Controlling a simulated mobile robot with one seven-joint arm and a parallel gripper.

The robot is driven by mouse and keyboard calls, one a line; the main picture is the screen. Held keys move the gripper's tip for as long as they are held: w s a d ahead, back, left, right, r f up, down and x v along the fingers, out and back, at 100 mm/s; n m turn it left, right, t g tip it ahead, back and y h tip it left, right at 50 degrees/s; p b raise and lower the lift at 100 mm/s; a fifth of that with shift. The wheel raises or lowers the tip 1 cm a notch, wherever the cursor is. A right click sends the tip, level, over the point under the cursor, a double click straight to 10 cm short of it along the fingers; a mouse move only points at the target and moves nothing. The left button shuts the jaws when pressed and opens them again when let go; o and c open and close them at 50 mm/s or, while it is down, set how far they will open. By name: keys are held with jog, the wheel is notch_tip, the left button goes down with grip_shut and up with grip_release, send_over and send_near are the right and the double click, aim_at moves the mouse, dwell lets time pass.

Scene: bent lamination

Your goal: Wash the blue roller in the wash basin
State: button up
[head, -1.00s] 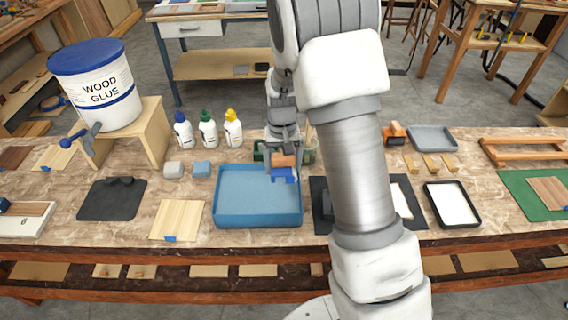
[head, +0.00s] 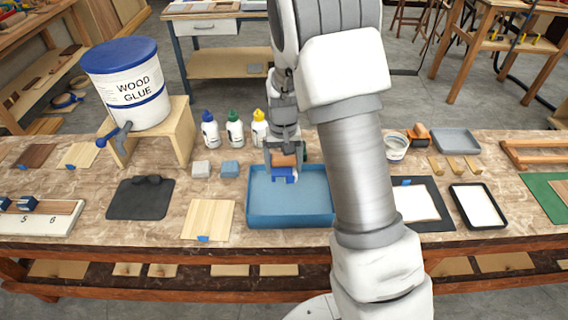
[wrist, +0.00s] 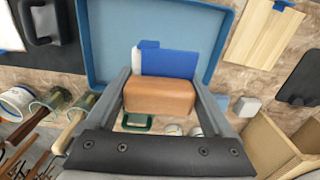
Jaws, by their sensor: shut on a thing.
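My gripper (head: 284,150) is shut on the tan wooden body of the blue roller (head: 284,175). In the wrist view the tan block (wrist: 160,96) sits between the two fingers, with the blue part (wrist: 166,62) beyond it. The wash basin (head: 318,212) is a shallow blue tray on the bench. In the head view the roller shows over the back left part of the basin. In the wrist view the basin (wrist: 212,14) lies beyond the blue part. I cannot tell whether the roller touches the basin floor.
Bottles (head: 235,130) and two small blocks (head: 230,168) stand behind and left of the basin. A light wood panel (head: 208,220) lies left, a white sheet on a black mat (head: 432,190) right. A glue tub (head: 125,82) stands on a wooden stand (head: 182,135).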

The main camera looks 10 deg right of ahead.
jog(key=shift+f+b, duration=3.6)
jog(key=shift+f, duration=1.75)
jog(key=shift+d, duration=0.2)
jog(key=shift+s+d, duration=0.15)
jog(key=shift+d, duration=0.55)
jog(key=shift+s+d, duration=0.15)
jog(key=shift+d, duration=0.5)
jog(key=shift+w+a, duration=0.2)
jog(key=shift+a, duration=0.8)
jog(key=shift+w+a, duration=0.2)
jog(key=shift+a, duration=0.75)
jog(key=shift+w+a, duration=0.2)
jog(key=shift+a, duration=0.8)
jog(key=shift+s+d+b, duration=0.15)
jog(key=shift+s+d, duration=0.05)
jog(key=shift+d, duration=0.8)
jog(key=shift+s+d+b, duration=0.1)
jog(key=shift+s+d, duration=0.1)
jog(key=shift+d, duration=0.75)
jog(key=shift+s+d+b, duration=0.15)
jog(key=shift+s+d, duration=0.05)
jog(key=shift+d, duration=0.8)
